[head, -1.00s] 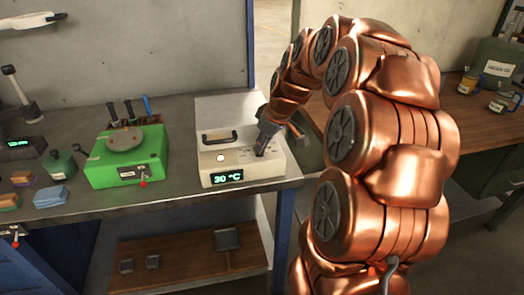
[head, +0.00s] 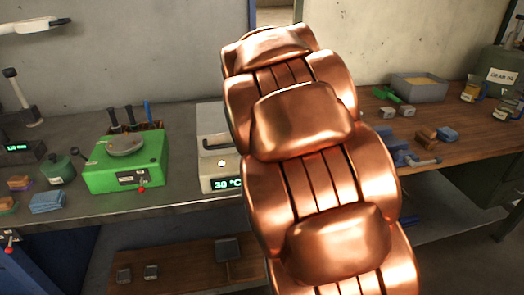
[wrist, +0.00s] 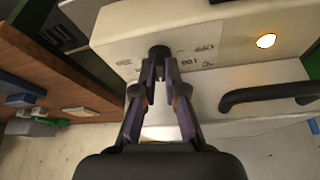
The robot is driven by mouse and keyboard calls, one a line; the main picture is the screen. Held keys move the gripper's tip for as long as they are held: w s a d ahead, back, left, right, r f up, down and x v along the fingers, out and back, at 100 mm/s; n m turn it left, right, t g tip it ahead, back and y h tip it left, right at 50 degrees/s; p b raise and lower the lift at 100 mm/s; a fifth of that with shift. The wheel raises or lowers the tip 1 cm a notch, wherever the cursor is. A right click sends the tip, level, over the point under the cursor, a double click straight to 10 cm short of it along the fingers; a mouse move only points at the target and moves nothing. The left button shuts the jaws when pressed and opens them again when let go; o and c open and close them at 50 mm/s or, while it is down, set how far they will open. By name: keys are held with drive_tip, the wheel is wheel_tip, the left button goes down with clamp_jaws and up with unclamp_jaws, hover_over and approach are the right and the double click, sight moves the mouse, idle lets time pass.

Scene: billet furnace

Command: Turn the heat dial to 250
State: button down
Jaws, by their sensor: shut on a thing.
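The white billet furnace (head: 206,168) stands on the grey bench, partly covered by my copper arm in the head view. Its display (head: 226,184) reads 30 °C. In the wrist view, the furnace front (wrist: 120,30) has a dark round heat dial (wrist: 159,53) with printed marks beside it. My gripper (wrist: 160,68) is shut on the dial, its fingertips pinching it. The small marks are too blurred to read fully. The gripper and the dial are hidden behind my arm in the head view.
A wooden workbench (head: 460,155) with loose items is at the right.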

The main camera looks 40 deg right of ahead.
drive_tip(key=m, duration=0.2)
drive_tip(key=m+g+h, duration=0.1)
drive_tip(key=m, duration=0.2)
drive_tip(key=shift+w+a+g, duration=0.1)
drive_tip(key=shift+w+g, duration=0.05)
drive_tip(key=shift+g, duration=0.15)
idle(0.4)
drive_tip(key=c, duration=1.2)
unclamp_jaws()
drive_tip(key=shift+c, duration=0.2)
drive_tip(key=v, duration=1.2)
drive_tip(key=shift+a, duration=0.1)
